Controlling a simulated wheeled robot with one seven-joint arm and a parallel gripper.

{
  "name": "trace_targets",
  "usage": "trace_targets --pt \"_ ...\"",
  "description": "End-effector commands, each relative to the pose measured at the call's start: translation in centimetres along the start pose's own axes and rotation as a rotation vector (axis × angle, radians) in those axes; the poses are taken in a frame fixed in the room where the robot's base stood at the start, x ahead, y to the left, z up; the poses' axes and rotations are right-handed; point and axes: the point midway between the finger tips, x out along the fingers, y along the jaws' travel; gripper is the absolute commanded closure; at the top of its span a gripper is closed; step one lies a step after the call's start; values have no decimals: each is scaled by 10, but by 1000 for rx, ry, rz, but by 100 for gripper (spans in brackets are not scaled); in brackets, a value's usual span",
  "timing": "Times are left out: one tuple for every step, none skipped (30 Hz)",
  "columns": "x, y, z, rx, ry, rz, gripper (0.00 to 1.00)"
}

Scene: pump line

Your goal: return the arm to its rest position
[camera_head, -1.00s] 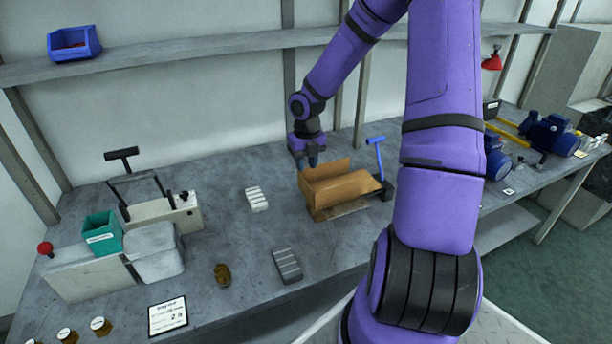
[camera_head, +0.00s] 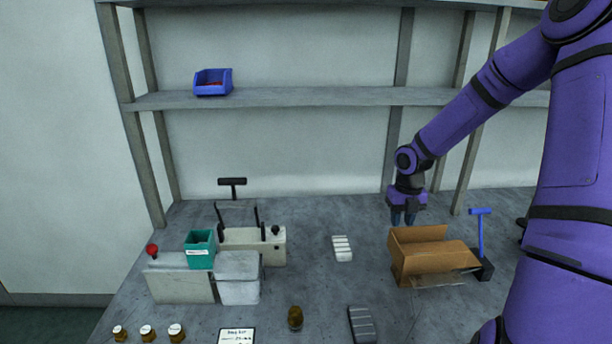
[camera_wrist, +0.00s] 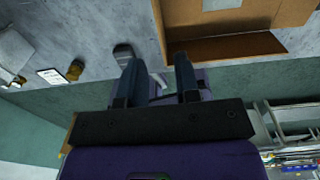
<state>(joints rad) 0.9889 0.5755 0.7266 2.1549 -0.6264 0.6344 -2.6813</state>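My purple arm (camera_head: 455,128) reaches in from the right of the head view. My gripper (camera_head: 403,220) points down at its end, just behind and above the back left edge of an open cardboard box (camera_head: 435,262) on the bench. In the wrist view my gripper (camera_wrist: 158,62) has its two dark fingers apart, with nothing held between them. The cardboard box also shows in the wrist view (camera_wrist: 225,48), beyond the fingers and to the right.
A grey bench (camera_head: 320,295) carries a press-like fixture (camera_head: 250,245), a teal bin (camera_head: 200,250), a white ribbed block (camera_head: 342,248), a grey ribbed block (camera_head: 362,324), and a blue-handled tool (camera_head: 481,235) beside the box. A shelf (camera_head: 310,97) with a blue bin (camera_head: 213,82) runs behind.

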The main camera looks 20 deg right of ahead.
Motion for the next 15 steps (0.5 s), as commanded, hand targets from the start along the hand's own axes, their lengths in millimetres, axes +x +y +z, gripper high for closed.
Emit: trace_targets --pt "0 0 0 0 0 0 70" --pt "0 0 0 2 0 -1 70" --pt "-2 1 -1 9 0 -4 70" --pt "-3 2 -1 19 -1 -8 70" --pt "-6 3 -2 34 -1 -14 70" --pt "-10 5 -4 63 -4 -25 70" --pt "-14 6 -5 92 -6 -36 70" --pt "-20 8 -7 126 -9 -49 70" --pt "-28 12 -11 180 -16 -66 70" --pt "-34 14 -14 229 -21 -80 70" --pt "-41 18 -17 277 -29 -94 70" --pt "-51 22 -22 350 -41 -112 70" --pt "-59 24 -25 404 -52 -124 70" --pt "-66 28 -29 458 -64 -134 70" --pt "-76 32 -34 530 -81 -146 70"
